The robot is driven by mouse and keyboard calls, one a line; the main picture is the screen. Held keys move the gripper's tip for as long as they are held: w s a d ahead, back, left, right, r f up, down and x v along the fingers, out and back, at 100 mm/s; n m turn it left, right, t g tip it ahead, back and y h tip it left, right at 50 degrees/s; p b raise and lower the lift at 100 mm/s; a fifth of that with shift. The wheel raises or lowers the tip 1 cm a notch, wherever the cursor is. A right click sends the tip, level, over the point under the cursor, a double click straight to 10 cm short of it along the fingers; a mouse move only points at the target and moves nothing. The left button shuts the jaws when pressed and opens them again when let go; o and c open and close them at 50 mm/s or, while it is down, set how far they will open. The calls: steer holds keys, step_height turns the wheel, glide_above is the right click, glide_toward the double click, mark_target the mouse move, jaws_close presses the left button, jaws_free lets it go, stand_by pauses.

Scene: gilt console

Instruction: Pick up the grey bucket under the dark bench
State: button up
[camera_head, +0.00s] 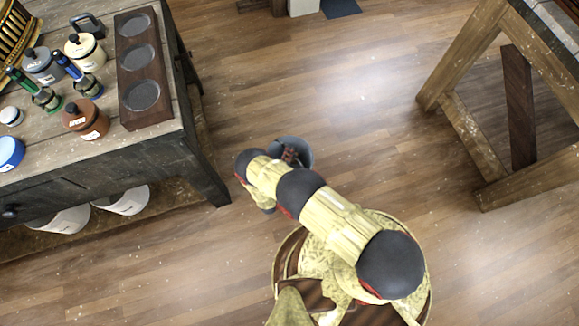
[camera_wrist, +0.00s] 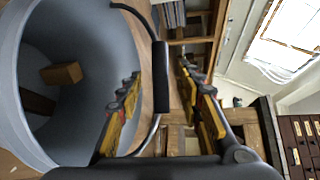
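The grey bucket (camera_head: 305,148) is on the open floor to the right of the dark bench (camera_head: 190,150), partly hidden by my arm. In the wrist view the bucket (camera_wrist: 95,45) fills the left side, its open mouth facing the camera, with brown blocks (camera_wrist: 62,73) inside. Its wire handle has a black grip (camera_wrist: 161,80). My gripper (camera_wrist: 160,72) is open, its two yellow and black fingers on either side of the grip. Gaps show on both sides, and no contact is visible. In the head view my arm hides most of the gripper.
White containers (camera_head: 124,201) stand under the dark bench. Its top holds jars, bottles and a tray with three round recesses (camera_head: 141,55). A wooden table (camera_head: 465,130) stands at the right. The floor between bench and table is mostly clear.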

steer(key=shift+x, duration=0.9)
steer(key=shift+s, duration=0.1)
jaws_close()
